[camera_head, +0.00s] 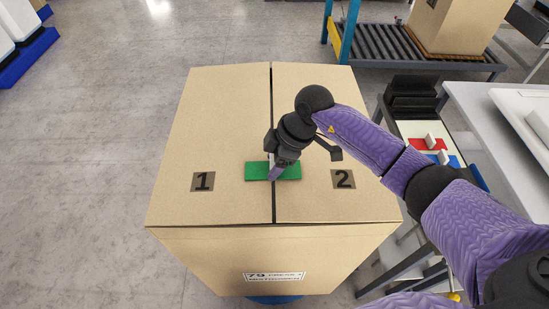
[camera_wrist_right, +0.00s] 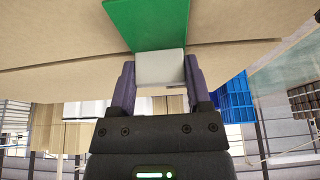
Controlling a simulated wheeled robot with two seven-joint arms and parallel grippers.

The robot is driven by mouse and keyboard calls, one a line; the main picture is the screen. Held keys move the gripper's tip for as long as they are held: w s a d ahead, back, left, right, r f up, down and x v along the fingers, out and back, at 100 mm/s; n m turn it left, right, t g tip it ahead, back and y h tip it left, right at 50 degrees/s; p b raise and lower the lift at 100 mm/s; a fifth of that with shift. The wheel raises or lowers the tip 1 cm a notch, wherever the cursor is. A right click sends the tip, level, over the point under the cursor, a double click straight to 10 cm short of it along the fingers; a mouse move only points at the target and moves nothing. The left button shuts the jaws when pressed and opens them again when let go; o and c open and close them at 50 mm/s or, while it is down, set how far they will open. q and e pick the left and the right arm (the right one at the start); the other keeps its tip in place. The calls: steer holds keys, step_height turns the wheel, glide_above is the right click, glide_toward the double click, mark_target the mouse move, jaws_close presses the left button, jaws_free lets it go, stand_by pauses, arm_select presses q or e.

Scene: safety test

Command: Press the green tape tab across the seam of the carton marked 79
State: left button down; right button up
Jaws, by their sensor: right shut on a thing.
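The carton (camera_head: 212,120) stands in front of me with a label marked 79 (camera_head: 275,276) on its near side. A dark seam (camera_head: 271,105) runs between the top flaps marked 1 (camera_head: 203,181) and 2 (camera_head: 344,179). The green tape tab (camera_head: 256,171) lies across the seam, over both flaps; it also shows in the right wrist view (camera_wrist_right: 150,22). My right gripper (camera_head: 275,171) is shut on the tab's pale grip block (camera_wrist_right: 160,68), with a finger on each side. I cannot tell how firmly the tab touches the carton. My left gripper is out of view.
At the right, a red tab (camera_head: 422,144) and a blue tab, each with a white block, lie on a side stand near black bins (camera_head: 411,97). A roller conveyor (camera_head: 385,42) bears another carton (camera_head: 455,28).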

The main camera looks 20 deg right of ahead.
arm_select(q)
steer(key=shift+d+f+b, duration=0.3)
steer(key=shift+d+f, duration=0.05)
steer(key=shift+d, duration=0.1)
arm_select(e)
steer(key=shift+f, duration=0.7)
steer(key=o, duration=1)
steer(key=shift+c, duration=0.2)
steer(key=shift+o, duration=1.4)
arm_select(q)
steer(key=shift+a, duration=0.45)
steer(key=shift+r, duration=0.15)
arm_select(e)
steer(key=shift+r, duration=0.15)
step_height(320, 180, up, 4)
steer(key=p, duration=0.4)
steer(key=shift+f, duration=0.2)
step_height(320, 180, up, 3)
steer(key=p, duration=0.4)
steer(key=shift+r, duration=0.2)
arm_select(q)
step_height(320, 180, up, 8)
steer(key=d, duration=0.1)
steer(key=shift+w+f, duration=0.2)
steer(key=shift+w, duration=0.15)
arm_select(e)
steer(key=shift+f, duration=0.1)
